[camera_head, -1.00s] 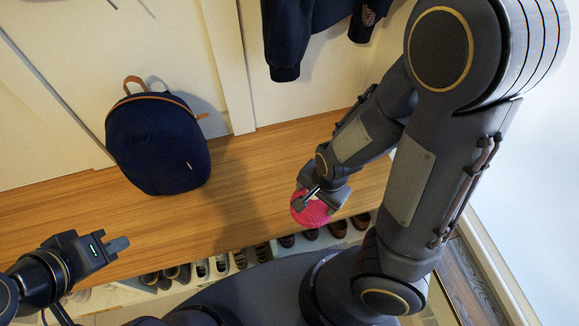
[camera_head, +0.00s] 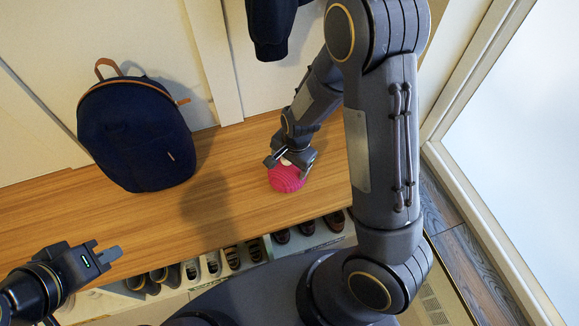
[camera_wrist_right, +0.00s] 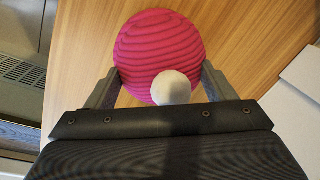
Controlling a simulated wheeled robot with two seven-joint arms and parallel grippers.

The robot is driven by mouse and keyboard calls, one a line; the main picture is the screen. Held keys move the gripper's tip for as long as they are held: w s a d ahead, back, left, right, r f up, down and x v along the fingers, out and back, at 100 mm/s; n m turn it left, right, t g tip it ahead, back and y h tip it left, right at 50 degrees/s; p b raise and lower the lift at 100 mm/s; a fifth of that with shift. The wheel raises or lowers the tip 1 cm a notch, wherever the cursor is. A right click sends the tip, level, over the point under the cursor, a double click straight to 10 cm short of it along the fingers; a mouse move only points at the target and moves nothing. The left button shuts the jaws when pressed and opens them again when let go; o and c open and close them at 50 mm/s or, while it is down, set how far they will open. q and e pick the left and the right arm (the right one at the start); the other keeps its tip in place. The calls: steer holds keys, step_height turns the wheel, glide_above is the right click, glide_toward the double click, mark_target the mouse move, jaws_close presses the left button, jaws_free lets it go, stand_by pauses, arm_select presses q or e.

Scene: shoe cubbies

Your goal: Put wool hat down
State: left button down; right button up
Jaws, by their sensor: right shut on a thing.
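The wool hat (camera_head: 287,180) is pink-red and ribbed, with a pale pompom (camera_wrist_right: 171,88) that shows in the right wrist view. My right gripper (camera_head: 290,160) is shut on the hat at its pompom end, with one finger on each side. In the right wrist view the hat (camera_wrist_right: 160,45) extends beyond the fingertips. My left gripper (camera_head: 112,254) is at the lower left, away from the hat; its finger gap is not clear.
A navy backpack (camera_head: 137,135) stands on the bench at left. Several shoes (camera_head: 232,257) sit in cubbies below the bench's front edge. A dark garment (camera_head: 268,28) hangs above. The bench between backpack and hat is clear.

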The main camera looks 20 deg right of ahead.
steer(key=shift+f, duration=0.65)
steer(key=shift+f, duration=0.15)
steer(key=o, duration=1.4)
